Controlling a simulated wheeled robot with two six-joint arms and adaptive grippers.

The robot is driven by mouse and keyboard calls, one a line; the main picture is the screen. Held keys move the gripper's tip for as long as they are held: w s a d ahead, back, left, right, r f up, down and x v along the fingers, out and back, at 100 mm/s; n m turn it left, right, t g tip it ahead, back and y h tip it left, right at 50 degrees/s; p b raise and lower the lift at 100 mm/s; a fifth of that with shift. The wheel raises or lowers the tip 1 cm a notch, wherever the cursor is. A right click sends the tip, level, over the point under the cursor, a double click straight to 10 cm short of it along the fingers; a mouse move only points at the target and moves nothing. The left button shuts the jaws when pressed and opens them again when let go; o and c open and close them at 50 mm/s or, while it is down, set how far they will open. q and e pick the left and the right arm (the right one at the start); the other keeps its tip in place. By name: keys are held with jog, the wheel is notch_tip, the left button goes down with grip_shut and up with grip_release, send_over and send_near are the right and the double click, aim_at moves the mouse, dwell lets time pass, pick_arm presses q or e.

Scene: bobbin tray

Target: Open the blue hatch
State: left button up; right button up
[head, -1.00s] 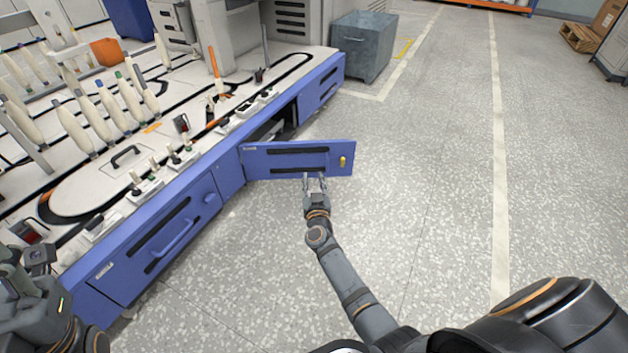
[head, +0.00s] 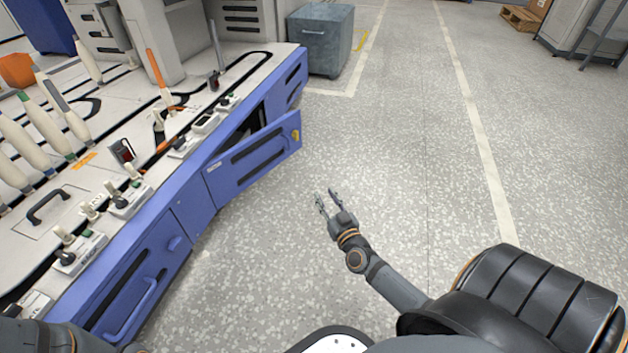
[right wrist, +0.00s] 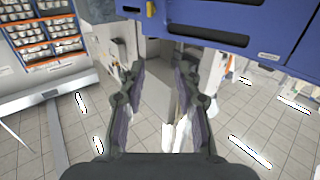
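The blue hatch (head: 255,156) stands partly open, swung out at an angle from the blue front of the machine, with a dark gap behind it. It has two dark slots and a yellow latch (head: 296,135) at its free end. In the right wrist view the hatch (right wrist: 285,32) crosses the top, beyond the fingers. My right gripper (head: 328,201) is open and empty, to the right of the hatch and apart from it; its spread fingers (right wrist: 160,85) also show in the right wrist view. My left gripper is not seen; only a dark arm part shows at the lower left.
The white machine top carries several bobbins (head: 45,128) and a black handle (head: 48,203). A closed blue panel with a handle (head: 138,308) is at the lower left. A grey bin (head: 322,42) stands at the back. The floor right of the hatch is clear.

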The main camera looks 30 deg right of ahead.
jog(key=w+d+b, duration=0.1)
jog(key=w+b, duration=0.1)
jog(key=w, duration=0.6)
jog(key=shift+w+d+b, duration=0.25)
jog(key=shift+d+b, duration=0.05)
jog(key=shift+d, duration=0.05)
grip_shut()
grip_release()
